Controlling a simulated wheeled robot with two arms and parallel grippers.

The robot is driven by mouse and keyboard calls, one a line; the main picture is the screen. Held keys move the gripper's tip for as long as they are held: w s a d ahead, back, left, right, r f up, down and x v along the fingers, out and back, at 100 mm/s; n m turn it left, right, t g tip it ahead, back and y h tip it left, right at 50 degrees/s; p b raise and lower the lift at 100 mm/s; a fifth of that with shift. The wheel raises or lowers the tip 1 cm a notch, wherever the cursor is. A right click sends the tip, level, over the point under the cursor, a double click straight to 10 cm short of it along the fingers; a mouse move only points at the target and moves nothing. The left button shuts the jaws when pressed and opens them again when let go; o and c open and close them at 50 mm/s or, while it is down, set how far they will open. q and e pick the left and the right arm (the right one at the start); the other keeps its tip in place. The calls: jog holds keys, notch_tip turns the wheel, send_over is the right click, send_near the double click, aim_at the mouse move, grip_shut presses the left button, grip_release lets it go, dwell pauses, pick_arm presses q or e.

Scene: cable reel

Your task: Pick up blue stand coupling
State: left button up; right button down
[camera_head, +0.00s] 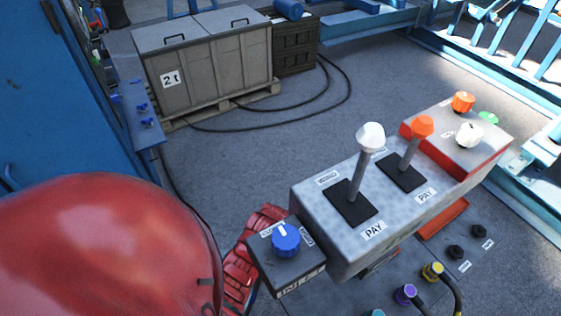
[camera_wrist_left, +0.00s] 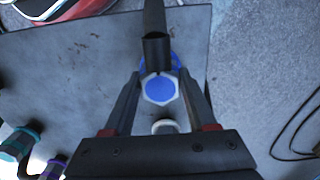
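The blue coupling (camera_wrist_left: 160,88) shows in the left wrist view with a round blue face inside a pale hexagonal rim. It stands at the grey panel (camera_wrist_left: 80,60), with a blue ring partly visible behind it. A dark cylindrical piece (camera_wrist_left: 155,45) runs upward just above its face. My left gripper (camera_wrist_left: 160,78) has one finger on each side of the coupling. The fingers look apart, with the coupling between them; I cannot tell whether they touch it. The blue coupling and the left gripper's fingers are not visible in the head view. My right gripper is in neither view.
Teal and purple couplings (camera_wrist_left: 55,168) sit at the wrist view's lower left. In the head view, a console (camera_head: 400,190) with two levers and a blue knob (camera_head: 286,238) stands above the purple (camera_head: 405,293) and yellow (camera_head: 432,271) couplings. Grey bins (camera_head: 205,65) stand farther back; cables cross the floor.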

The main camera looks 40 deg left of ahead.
pick_arm(q)
grip_shut()
